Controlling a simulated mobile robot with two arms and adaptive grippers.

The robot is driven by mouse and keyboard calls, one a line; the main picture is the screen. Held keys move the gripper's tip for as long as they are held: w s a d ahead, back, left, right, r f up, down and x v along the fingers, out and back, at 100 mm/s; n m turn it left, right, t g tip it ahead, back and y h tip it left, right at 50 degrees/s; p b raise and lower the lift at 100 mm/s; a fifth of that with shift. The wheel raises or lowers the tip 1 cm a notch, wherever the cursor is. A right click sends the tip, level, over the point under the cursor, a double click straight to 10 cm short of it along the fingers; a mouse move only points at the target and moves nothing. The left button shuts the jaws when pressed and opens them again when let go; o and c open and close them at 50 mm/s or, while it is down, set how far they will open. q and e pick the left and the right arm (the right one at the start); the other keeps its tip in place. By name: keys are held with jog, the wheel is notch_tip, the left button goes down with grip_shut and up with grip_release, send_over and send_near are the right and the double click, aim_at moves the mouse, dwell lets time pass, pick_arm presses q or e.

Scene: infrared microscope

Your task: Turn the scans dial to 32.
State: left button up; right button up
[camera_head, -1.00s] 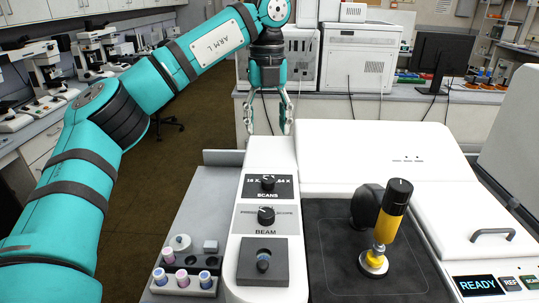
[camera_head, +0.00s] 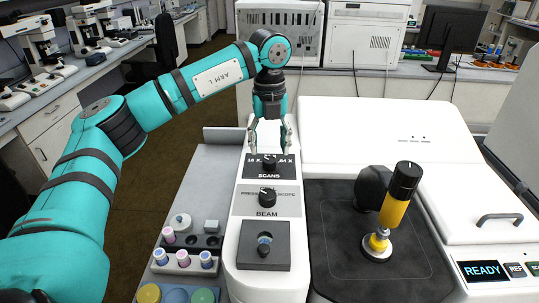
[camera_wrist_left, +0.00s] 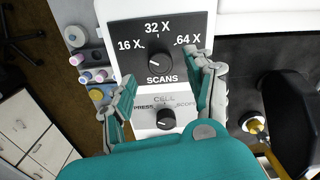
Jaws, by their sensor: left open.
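The scans dial (camera_head: 268,162) is a small black knob on a black panel on the white instrument column. In the left wrist view the scans dial (camera_wrist_left: 159,61) sits below the marks 16 X, 32 X and 64 X; its pointer is too small to read surely. My left gripper (camera_head: 269,141) points down just behind and above the dial in the head view, its fingers spread to either side. In the left wrist view the open fingers of the gripper (camera_wrist_left: 164,82) flank the lower part of the scans panel, with nothing between them. My right gripper is not in view.
The beam dial (camera_head: 267,196) is just in front of the scans panel. Vials (camera_head: 183,258) in a rack are at left. A white housing (camera_head: 385,135) rises right of the column.

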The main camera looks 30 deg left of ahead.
aim_at(270, 159)
pick_arm(q)
jog(key=shift+f, duration=2.1)
jog(key=shift+c, duration=0.4)
grip_shut()
jog(key=shift+m, duration=0.3)
jog(key=m, duration=0.5)
jog(key=shift+m, duration=0.3)
jog(key=m, duration=0.5)
jog(key=shift+m, duration=0.3)
